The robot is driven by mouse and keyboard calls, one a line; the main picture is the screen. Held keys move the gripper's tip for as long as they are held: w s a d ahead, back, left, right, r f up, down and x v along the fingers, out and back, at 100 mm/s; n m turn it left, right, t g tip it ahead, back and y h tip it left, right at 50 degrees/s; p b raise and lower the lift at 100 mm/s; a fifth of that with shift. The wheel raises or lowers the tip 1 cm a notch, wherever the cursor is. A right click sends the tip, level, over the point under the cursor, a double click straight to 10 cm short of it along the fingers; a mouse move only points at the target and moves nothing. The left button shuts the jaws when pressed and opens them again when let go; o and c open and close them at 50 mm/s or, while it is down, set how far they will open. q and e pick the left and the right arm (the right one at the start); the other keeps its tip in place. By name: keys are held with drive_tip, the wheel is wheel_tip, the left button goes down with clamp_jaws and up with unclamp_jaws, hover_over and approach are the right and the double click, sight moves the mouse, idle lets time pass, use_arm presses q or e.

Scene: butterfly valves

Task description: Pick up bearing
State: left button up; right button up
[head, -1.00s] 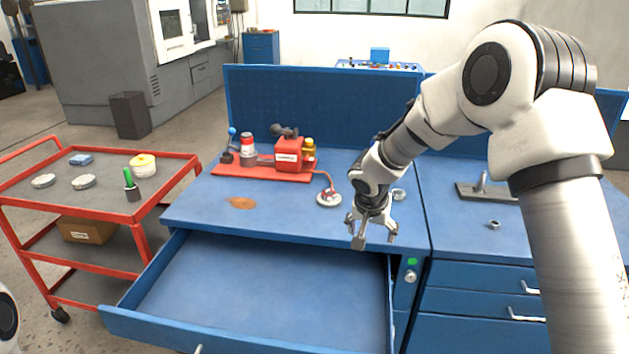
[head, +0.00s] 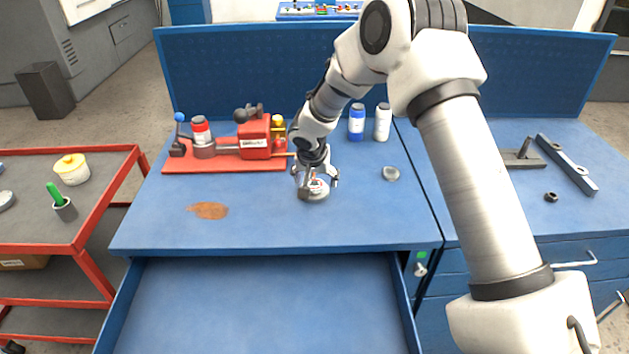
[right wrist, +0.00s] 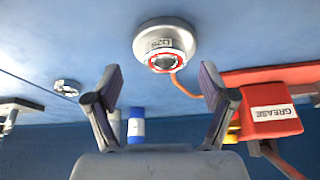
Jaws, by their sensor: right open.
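My right gripper (head: 317,184) is open and points down over a round silver fixture (head: 318,194) on the blue bench. In the right wrist view the fixture (right wrist: 166,42), marked D25 with a red ring, lies beyond and between the open fingertips (right wrist: 160,78). Nothing is held. Whether a bearing sits inside the red ring I cannot tell. A small silver ring-shaped part (head: 391,173), possibly a bearing, lies on the bench to the right of the gripper. It also shows at the left in the right wrist view (right wrist: 67,87). My left gripper is not in view.
A red grease unit (head: 254,138) on a red base stands left of the gripper, with a hose to the fixture. A blue bottle (head: 357,124) and a white bottle (head: 382,125) stand behind. An open drawer (head: 265,300) juts out in front. A red cart (head: 105,200) is left.

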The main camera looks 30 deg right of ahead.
sight(314, 182)
drive_tip(key=w+f, duration=0.2)
drive_tip(key=shift+d+f, duration=0.3)
drive_tip(key=shift+f, duration=0.1)
drive_tip(key=shift+s+r, duration=0.15)
drive_tip(key=shift+s, duration=0.05)
drive_tip(key=shift+s+r, duration=0.15)
drive_tip(key=c, duration=0.5)
drive_tip(key=shift+a, duration=0.1)
drive_tip(key=c, duration=0.8)
drive_tip(key=shift+c, duration=0.2)
